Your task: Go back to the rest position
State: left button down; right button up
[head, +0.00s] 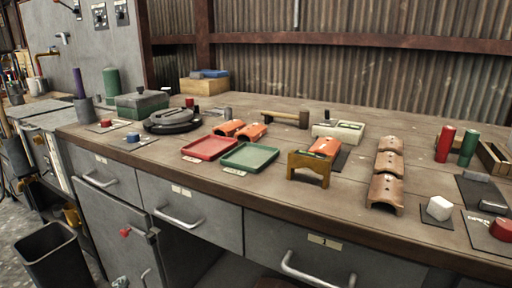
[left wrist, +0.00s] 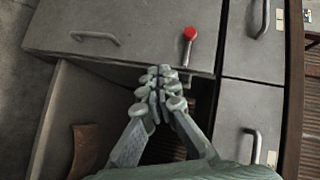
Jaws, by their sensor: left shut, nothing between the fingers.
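My left gripper (left wrist: 160,78) shows in the left wrist view, its grey fingers drawn together and empty. It is in front of the grey cabinet fronts (left wrist: 145,50), over a dark opening. A lever with a red knob (left wrist: 190,33) is just above and right of the fingertips; I see a gap in the picture between them. In the head view I cannot make out either gripper over the bench. My right gripper is in neither view.
The wooden bench top (head: 285,190) holds a red tray (head: 210,147), a green tray (head: 249,156), orange and brown curved pieces and a mallet (head: 285,118). Grey drawers (head: 195,212) with handles line its front. A black bin (head: 62,260) stands at lower left.

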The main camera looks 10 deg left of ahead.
pick_arm(q)
jog(key=s+d+f+n+g+h, duration=0.2)
jog(key=s+d+f+n+g, duration=0.2)
jog(key=s+f, duration=0.5)
jog(key=s+d+f+n+g+h, duration=0.1)
jog(key=s+d+f+n+g, duration=0.4)
jog(key=f, duration=0.7)
jog(key=s+d+g, duration=0.2)
jog(key=s, duration=0.2)
jog(key=shift+s+f+n+h, duration=0.2)
jog(key=shift+s+n+h, duration=0.1)
jog(key=shift+s+h, duration=0.1)
